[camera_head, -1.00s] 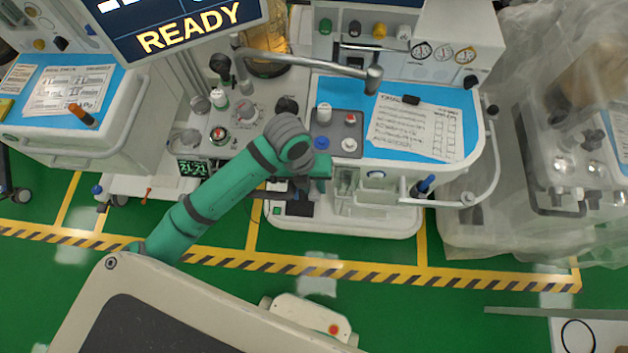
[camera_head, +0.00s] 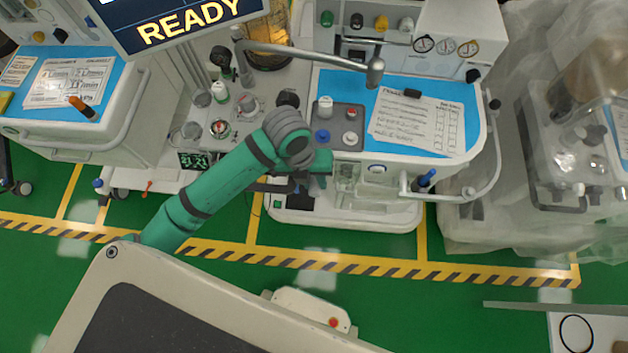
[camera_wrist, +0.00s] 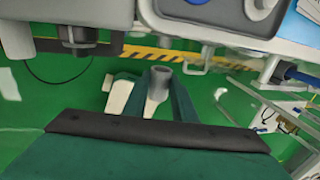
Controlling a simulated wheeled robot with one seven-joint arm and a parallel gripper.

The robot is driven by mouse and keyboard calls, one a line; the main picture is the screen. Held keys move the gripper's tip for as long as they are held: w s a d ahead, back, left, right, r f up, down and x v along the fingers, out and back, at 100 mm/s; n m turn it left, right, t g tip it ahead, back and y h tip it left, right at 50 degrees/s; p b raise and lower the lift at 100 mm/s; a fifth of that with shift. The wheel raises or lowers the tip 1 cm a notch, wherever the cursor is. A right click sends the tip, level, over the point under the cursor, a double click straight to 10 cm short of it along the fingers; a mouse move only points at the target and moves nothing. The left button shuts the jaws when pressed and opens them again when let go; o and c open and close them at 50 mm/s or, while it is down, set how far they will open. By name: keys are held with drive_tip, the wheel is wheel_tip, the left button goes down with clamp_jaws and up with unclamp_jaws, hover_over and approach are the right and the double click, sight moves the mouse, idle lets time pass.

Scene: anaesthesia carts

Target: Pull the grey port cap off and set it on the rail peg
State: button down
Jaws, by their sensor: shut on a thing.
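My gripper (camera_wrist: 160,90) shows in the wrist view with its two green fingers closed on a small grey cylindrical piece, which looks like the grey port cap (camera_wrist: 161,76). The cap has a round, dark-centred end and sits between the fingertips, with green floor behind it. In the head view my wrist and gripper are at the front edge of the middle cart; the cap is hidden there. A rail (camera_head: 487,165) curves round the cart's right front corner and carries a blue-handled item (camera_head: 424,179). I cannot clearly make out which part is the rail peg.
A grey tray (camera_head: 336,112) with a white bottle and knobs lies on the middle cart's blue top, beside a paper sheet (camera_head: 418,122). A metal arm (camera_head: 310,54) crosses above. A plastic-covered cart (camera_head: 510,185) stands right. Striped floor in front is open.

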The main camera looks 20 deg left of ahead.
sight(315, 182)
drive_tip(key=shift+r, duration=4.35)
drive_tip(key=shift+w, duration=0.1)
